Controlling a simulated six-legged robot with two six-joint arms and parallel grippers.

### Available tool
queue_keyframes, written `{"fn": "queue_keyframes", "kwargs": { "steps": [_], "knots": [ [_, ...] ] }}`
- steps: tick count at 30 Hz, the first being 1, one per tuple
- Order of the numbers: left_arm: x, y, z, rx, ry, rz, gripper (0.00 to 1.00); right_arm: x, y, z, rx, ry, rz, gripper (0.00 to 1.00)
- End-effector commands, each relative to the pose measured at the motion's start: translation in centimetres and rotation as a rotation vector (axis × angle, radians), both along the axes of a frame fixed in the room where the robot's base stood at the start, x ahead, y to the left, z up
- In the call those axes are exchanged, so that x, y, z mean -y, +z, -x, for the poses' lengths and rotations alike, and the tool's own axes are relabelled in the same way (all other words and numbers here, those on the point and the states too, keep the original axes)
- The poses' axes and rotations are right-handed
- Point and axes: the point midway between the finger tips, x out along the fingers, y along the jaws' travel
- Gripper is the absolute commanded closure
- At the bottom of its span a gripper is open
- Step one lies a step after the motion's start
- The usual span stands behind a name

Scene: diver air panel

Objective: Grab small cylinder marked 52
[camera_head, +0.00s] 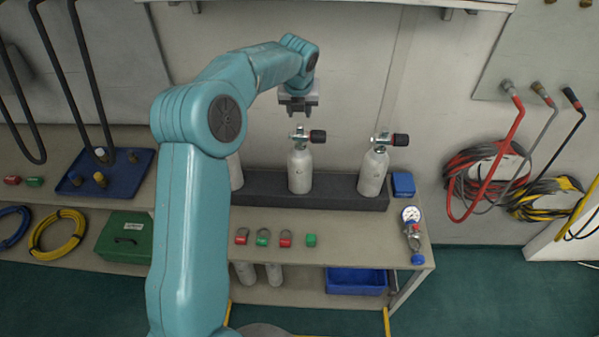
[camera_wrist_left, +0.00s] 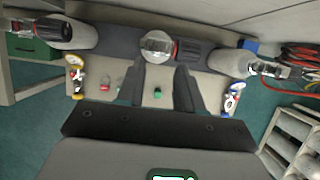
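Three small white cylinders stand upright in a dark rack (camera_head: 335,198) on the bench. The middle cylinder (camera_head: 300,172) and right cylinder (camera_head: 372,174) show valves with dark and red knobs. The left cylinder (camera_head: 235,172) is mostly hidden behind my arm. I cannot read a number on any of them. My left gripper (camera_head: 299,110) is above the middle cylinder's valve, apart from it and empty. In the left wrist view, its two dark fingers (camera_wrist_left: 160,88) are spread apart, and the middle cylinder's valve (camera_wrist_left: 157,45) lies just beyond their tips. My right gripper is not in view.
A blue box (camera_head: 403,184) and a gauge (camera_head: 411,214) sit at the bench's right end. Red and green padlocks (camera_head: 263,237) lie in front of the rack. More cylinders (camera_head: 273,273) and a blue bin (camera_head: 356,281) are on the lower shelf. Hoses (camera_head: 490,165) hang at right.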

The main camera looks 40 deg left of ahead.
Motion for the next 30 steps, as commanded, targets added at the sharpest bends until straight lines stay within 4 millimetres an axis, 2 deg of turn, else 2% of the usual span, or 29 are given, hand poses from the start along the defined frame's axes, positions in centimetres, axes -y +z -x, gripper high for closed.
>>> {"fn": "queue_keyframes", "kwargs": {
  "steps": [3, 10, 18, 26, 27, 29, 30],
  "knots": [
    [-0.6, -1.9, -0.6, -0.002, 0.001, 0.001, 0.64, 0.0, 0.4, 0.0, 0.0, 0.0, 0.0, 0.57],
    [-1.2, -3.6, -1.0, -0.002, 0.001, 0.001, 0.64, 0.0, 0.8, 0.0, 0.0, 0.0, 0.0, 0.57],
    [-2.1, -7.3, -2.1, 0.0, 0.003, 0.002, 0.64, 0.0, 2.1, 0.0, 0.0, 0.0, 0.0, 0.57],
    [-2.1, -7.9, -2.3, 0.002, 0.001, 0.001, 0.64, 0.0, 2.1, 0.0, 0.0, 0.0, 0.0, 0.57],
    [-2.1, -7.9, -2.3, 0.002, 0.001, 0.001, 0.67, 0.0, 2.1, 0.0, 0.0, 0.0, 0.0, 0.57],
    [-2.1, -7.9, -2.3, 0.002, 0.001, 0.001, 0.87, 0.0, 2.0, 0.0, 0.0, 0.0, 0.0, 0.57],
    [-2.1, -7.9, -2.3, 0.002, 0.001, 0.002, 1.0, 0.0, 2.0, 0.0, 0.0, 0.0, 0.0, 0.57]
  ]
}}
